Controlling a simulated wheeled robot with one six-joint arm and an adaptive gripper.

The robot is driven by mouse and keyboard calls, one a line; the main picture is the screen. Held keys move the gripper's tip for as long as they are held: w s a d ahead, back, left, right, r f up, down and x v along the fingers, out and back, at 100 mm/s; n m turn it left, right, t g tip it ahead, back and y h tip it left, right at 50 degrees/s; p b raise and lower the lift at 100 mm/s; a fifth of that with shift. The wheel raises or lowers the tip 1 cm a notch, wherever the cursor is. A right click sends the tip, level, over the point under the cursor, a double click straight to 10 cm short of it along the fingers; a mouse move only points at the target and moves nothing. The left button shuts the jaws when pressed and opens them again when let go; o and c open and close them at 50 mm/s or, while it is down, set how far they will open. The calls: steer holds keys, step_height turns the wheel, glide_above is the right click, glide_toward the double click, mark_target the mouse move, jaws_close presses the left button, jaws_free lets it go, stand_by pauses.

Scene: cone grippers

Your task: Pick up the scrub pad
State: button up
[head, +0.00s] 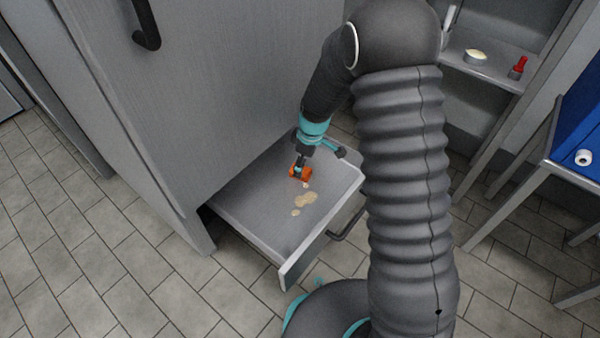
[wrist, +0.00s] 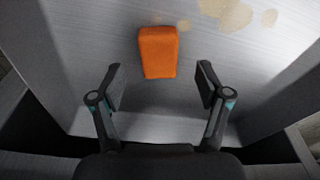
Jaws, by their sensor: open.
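The scrub pad is an orange block (wrist: 158,52) lying on the grey bottom of an open drawer (head: 250,205). In the head view the orange pad (head: 294,172) shows in part beside my gripper's tip, which hides some of it. My gripper (wrist: 161,82) is open and empty in the wrist view. The pad lies ahead of the fingertips, roughly centred between them, and is not held. In the head view my gripper (head: 302,168) reaches down over the drawer; its fingers are too small there to make out well.
Tan stains (head: 305,200) mark the drawer bottom near the pad. The drawer has a dark handle (head: 346,222) on its front. A tall grey cabinet (head: 200,90) rises beside it. A shelf (head: 485,70) with a red bottle (head: 517,68) and a blue-topped table (head: 580,120) stand at right.

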steer(key=f, duration=0.3)
steer(key=shift+w+a+f, duration=0.25)
steer(key=shift+a+f, duration=0.15)
steer(key=shift+c, duration=0.2)
steer(key=c, duration=1.1)
steer(key=shift+r, duration=0.15)
steer(key=shift+r, duration=0.55)
steer(key=r, duration=0.1)
steer(key=d+r, duration=0.1)
steer(key=r, duration=0.1)
steer(key=shift+d+r, duration=0.1)
steer(key=shift+r, duration=0.2)
steer(key=d+r, duration=0.2)
steer(key=d, duration=0.1)
steer(key=s+d+r, duration=0.1)
steer(key=d+r, duration=0.1)
steer(key=d, duration=0.2)
steer(key=d+r+p, duration=0.1)
steer(key=d+r, duration=0.1)
steer(key=d, duration=0.1)
steer(key=shift+s+d, duration=0.15)
steer(key=shift+d, duration=0.1)
